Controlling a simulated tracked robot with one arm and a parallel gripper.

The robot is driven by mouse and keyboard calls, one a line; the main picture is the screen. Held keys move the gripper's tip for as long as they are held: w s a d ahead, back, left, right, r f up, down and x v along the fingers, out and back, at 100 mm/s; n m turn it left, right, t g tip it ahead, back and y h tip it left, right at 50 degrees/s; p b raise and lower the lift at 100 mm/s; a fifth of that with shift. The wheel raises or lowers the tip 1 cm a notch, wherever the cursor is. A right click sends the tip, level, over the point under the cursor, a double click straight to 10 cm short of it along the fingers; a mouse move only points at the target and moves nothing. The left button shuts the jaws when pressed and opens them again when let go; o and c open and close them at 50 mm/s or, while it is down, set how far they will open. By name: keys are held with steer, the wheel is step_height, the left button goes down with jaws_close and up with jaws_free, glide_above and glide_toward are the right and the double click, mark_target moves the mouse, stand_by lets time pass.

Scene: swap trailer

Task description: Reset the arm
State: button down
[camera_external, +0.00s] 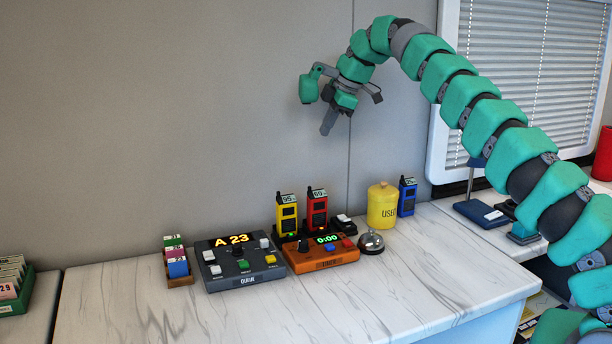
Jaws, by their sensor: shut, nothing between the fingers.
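My green and grey segmented arm arches in from the right side of the external view. My gripper (329,122) hangs in the air above the counter, in front of the grey wall and left of the window. It points down and is shut, with nothing seen in it. It is well above the items on the counter and touches none of them.
On the marble counter (130,305) stand a queue box (240,262), an orange timer (322,254), yellow (287,218) and red (316,212) radios, a bell (371,241), a yellow canister (382,206) and a blue radio (407,196). The counter's front is clear.

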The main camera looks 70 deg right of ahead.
steer(key=a+r+m+t+h, duration=0.1)
steer(key=a+r+m+t, duration=0.3)
steer(key=a+r, duration=2.05)
steer(key=s+a+r+m+t, duration=0.1)
steer(key=s+a+r+t, duration=0.1)
steer(key=s+a+r, duration=0.3)
steer(key=s+a+r+t, duration=0.2)
steer(key=s+a+r, duration=0.1)
steer(key=a+r, duration=0.35)
steer(key=s+a+r+m+t, duration=0.25)
steer(key=s+a+r, duration=0.35)
steer(key=s+a, duration=0.4)
step_height(320, 180, down, 15)
steer(key=d+b, duration=0.1)
steer(key=b, duration=1.4)
steer(key=shift+s+d+f, duration=0.2)
steer(key=shift+s+d, duration=0.05)
step_height(320, 180, down, 9)
steer(key=b, duration=0.9)
steer(key=shift+f, duration=0.2)
